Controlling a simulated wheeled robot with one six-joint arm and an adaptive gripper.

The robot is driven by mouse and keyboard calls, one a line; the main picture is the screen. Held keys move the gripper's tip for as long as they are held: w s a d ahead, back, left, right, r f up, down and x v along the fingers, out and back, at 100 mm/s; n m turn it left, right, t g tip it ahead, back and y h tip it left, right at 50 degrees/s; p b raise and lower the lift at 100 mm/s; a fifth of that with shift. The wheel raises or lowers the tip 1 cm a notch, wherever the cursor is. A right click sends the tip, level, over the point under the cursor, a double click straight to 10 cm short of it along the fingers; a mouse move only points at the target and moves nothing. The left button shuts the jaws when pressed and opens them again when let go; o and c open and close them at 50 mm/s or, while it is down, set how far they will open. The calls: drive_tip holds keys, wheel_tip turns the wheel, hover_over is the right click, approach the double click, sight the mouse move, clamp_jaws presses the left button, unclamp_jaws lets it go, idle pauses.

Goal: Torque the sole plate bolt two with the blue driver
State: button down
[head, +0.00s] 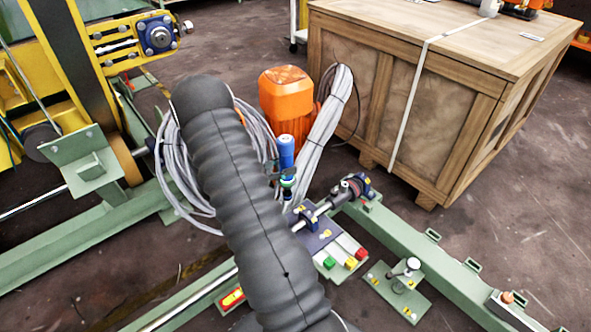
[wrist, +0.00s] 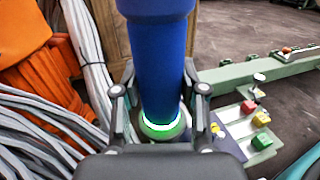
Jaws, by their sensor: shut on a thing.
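The blue driver (head: 287,152) stands roughly upright beside the orange motor in the head view. In the wrist view its blue body (wrist: 160,65) fills the middle, with a glowing green ring near its lower end. My gripper (wrist: 160,95) is shut on the driver, one finger on each side. In the head view my dark ribbed arm hides most of the gripper. A blue-grey plate (head: 318,240) with yellow bolt heads lies just right of the arm, below the driver. A separate green plate (head: 384,293) also carries yellow bolts. I cannot tell which bolt is number two; the driver's tip is hidden.
An orange motor (head: 287,95) and grey cable coils (head: 325,120) crowd behind the driver. Green, red and yellow blocks (head: 350,263) sit beside the plate. A green rail (head: 450,258) runs right. A wooden crate (head: 430,95) stands behind. Dark floor is open at right.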

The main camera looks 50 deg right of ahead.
sight(295, 179)
drive_tip(key=shift+s+d+m+g+y, duration=0.45)
drive_tip(key=shift+s+d+g, duration=0.25)
drive_tip(key=shift+s+d, duration=0.4)
drive_tip(key=shift+w, duration=0.1)
drive_tip(key=shift+f+b, duration=2)
drive_tip(key=shift+f, duration=1.1)
drive_tip(key=shift+a+f+b, duration=0.1)
drive_tip(key=shift+f+b, duration=0.65)
drive_tip(key=shift+f, duration=0.6)
drive_tip(key=shift+r, duration=0.15)
drive_tip(key=shift+r+p, duration=1.75)
drive_tip(key=shift+r, duration=0.75)
